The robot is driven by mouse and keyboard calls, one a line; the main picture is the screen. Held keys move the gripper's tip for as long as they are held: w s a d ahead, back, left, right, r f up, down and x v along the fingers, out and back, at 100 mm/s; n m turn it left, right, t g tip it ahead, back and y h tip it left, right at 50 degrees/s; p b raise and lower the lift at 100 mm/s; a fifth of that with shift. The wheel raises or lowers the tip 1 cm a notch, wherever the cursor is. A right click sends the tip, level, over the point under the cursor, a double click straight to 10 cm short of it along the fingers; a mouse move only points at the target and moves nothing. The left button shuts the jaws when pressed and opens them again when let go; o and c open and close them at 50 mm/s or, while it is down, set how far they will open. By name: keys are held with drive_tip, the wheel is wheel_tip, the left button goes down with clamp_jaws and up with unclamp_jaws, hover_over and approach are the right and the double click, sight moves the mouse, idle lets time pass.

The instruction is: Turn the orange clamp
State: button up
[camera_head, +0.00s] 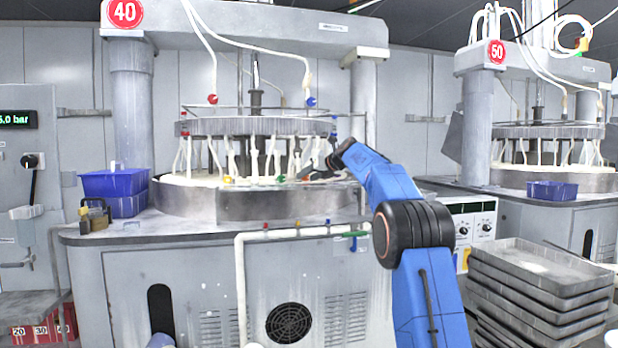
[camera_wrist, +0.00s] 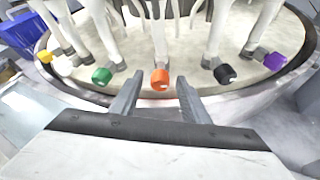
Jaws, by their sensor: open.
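The orange clamp (camera_wrist: 160,79) is a small round knob at the foot of a pale hose on the platen rim. In the wrist view it sits ahead of my gripper (camera_wrist: 157,95), centred between the two fingertips. My gripper is open and empty, with one finger on each side of the clamp's line; I cannot tell whether the fingertips reach it. In the head view my gripper (camera_head: 318,172) is at the front right of the round platen basin (camera_head: 240,204), and the orange clamp is too small to make out surely beside it.
A green clamp (camera_wrist: 102,76) is left of the orange one, and a black clamp (camera_wrist: 225,73) and a purple clamp (camera_wrist: 274,61) are to the right. A yellow clamp (camera_wrist: 45,57) is far left. Pale hoses rise behind them. A blue bin (camera_head: 114,184) stands left of the basin.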

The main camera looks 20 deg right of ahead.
drive_tip(key=c, duration=1.1)
drive_tip(key=shift+o, duration=0.2)
drive_tip(key=shift+s+a+n+h, duration=0.1)
drive_tip(key=shift+a+n+h, duration=0.05)
drive_tip(key=shift+n+h, duration=0.65)
drive_tip(key=shift+a+n+h, duration=0.1)
drive_tip(key=shift+n+h, duration=0.4)
drive_tip(key=shift+n, duration=0.5)
drive_tip(key=shift+t, duration=0.3)
drive_tip(key=o, duration=1.1)
drive_tip(key=shift+c, duration=0.2)
